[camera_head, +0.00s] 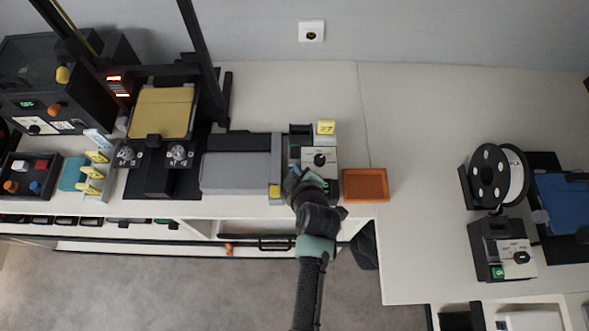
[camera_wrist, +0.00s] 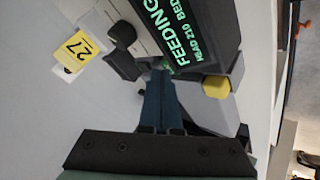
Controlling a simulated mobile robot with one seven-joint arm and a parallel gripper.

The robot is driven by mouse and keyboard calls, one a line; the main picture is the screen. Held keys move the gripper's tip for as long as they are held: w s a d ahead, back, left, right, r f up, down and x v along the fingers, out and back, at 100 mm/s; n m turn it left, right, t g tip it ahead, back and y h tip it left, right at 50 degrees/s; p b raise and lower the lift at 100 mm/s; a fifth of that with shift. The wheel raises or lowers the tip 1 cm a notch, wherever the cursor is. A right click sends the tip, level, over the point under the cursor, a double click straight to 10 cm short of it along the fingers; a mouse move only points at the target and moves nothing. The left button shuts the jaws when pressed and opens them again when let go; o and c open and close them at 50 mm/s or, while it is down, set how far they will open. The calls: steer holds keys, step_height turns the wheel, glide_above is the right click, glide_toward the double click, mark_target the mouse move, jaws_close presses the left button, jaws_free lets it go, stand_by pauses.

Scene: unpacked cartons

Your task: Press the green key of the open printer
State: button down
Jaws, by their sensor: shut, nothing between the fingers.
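A low open printer with a grey bed (camera_head: 235,170) stands on the bench left of my arm. Its control box (camera_head: 319,158) at the bed's right carries a black knob, also large in the wrist view (camera_wrist: 122,34). A dark screen (camera_wrist: 188,28) there reads "FEEDING" in green letters. My gripper (camera_head: 308,188) is over the front of this box. In the wrist view its blue fingers (camera_wrist: 165,75) are shut and empty, with tips at the panel below the screen. A sliver of green (camera_wrist: 168,64) shows at the tips; the key is mostly hidden, and I cannot tell whether they touch.
A yellow tag "27" (camera_head: 326,127) stands behind the box. An orange tray (camera_head: 365,185) is close on the right. A yellow cap (camera_wrist: 216,86) is beside the fingers. A gold-bed printer (camera_head: 162,112) stands left; another control box (camera_head: 503,248) and spool are right.

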stand_by(0.4)
steer(key=shift+r+p, duration=0.8)
steer(key=shift+r, duration=0.05)
steer(key=shift+r+p, duration=2.05)
steer(key=shift+r, duration=0.45)
